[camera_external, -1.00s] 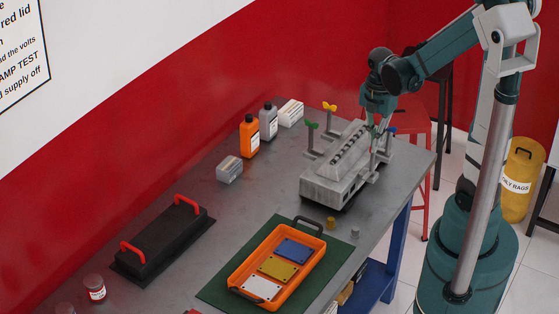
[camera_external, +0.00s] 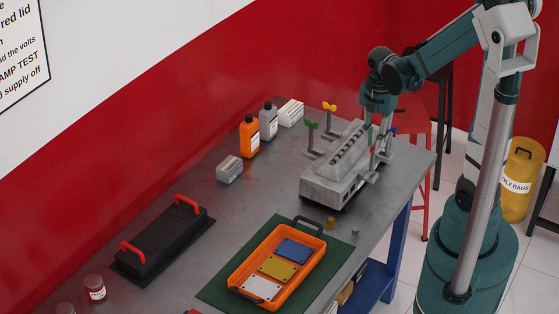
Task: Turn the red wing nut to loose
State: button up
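The grey engine block (camera_external: 333,186) stands on the workbench with several upright posts around it. My gripper (camera_external: 380,148) points down at the block's right end, among the posts there. I cannot make out the red wing nut; my gripper covers that spot. The finger parts are small and overlap the posts, so I cannot tell whether they are apart or closed on something. A green wing nut (camera_external: 312,125) and a yellow wing nut (camera_external: 330,106) top posts on the left and far side. A bit of a blue wing nut (camera_external: 394,131) shows just right of my gripper.
Orange (camera_external: 250,137) and grey (camera_external: 268,122) bottles and small boxes stand behind the block. An orange tray (camera_external: 306,268) with coloured plates lies on a green mat in front. A black lid with red handles (camera_external: 162,242) lies left.

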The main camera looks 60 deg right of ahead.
notch_tip(320, 180, up, 12)
dwell(1.0)
jog(key=shift+f, duration=0.1)
jog(key=s+a+m+t+b, duration=0.1)
jog(key=a+m+t+b, duration=0.3)
jog(key=a+m, duration=1.3)
jog(key=shift+a+r+m+t, duration=0.3)
jog(key=shift+a+t, duration=0.8)
jog(key=shift+t, duration=0.5)
jog(key=shift+f+b, duration=0.1)
jog(key=shift+b, duration=0.2)
